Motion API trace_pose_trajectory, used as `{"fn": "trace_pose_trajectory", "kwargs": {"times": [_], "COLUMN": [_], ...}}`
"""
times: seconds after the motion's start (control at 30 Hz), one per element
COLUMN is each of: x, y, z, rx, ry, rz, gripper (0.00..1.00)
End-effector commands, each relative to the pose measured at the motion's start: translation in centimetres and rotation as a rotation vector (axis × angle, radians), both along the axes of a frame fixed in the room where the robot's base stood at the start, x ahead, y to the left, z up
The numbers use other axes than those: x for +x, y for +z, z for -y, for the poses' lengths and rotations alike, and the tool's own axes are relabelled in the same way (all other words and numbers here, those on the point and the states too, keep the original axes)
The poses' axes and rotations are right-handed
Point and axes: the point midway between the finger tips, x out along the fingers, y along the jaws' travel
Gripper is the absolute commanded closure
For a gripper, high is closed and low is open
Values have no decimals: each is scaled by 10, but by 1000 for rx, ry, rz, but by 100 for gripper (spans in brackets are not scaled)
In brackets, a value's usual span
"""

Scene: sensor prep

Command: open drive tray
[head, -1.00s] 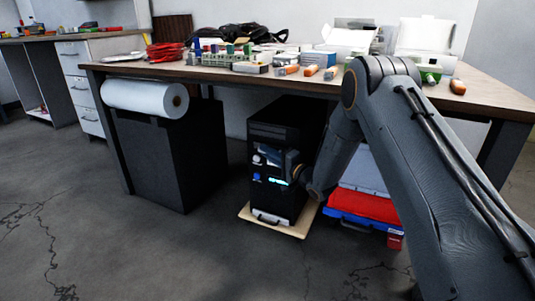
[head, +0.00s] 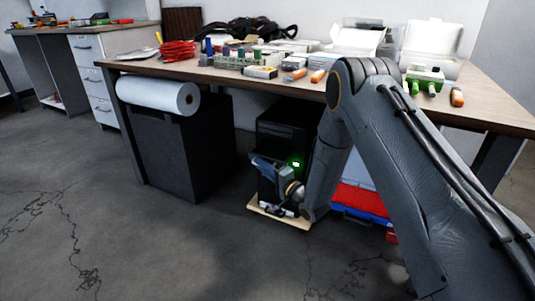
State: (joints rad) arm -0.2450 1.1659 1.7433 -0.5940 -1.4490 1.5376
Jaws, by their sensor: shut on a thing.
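A black computer tower (head: 285,125) stands under the workbench on a pale wooden board (head: 295,219). A small green light (head: 296,164) glows at its front, just above my wrist. My gripper (head: 266,171) is at the lower front of the tower and reaches a little past its left edge. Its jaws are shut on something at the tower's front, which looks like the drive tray. The tray itself is mostly hidden behind the gripper, so how far it stands out cannot be told. My forearm covers the tower's right side.
The workbench (head: 215,74) carries tools, boxes and red cable. A dark cabinet (head: 185,150) and white paper roll (head: 157,95) are left of the tower. A red and blue case (head: 362,200) lies to the right, partly behind my arm. Floor in front is clear.

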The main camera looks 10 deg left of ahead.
Motion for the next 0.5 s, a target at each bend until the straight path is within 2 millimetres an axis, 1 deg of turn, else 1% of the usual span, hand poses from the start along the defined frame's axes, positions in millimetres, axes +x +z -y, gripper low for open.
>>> {"fn": "trace_pose_trajectory", "kwargs": {"times": [0.03,0.2,0.5], "x": [-9,-21,-22], "y": [2,1,0], "z": [-3,-8,-8], "rx": [0,0,1], "ry": [2,2,1], "rz": [-3,-1,1], "gripper": [100,100,100]}}
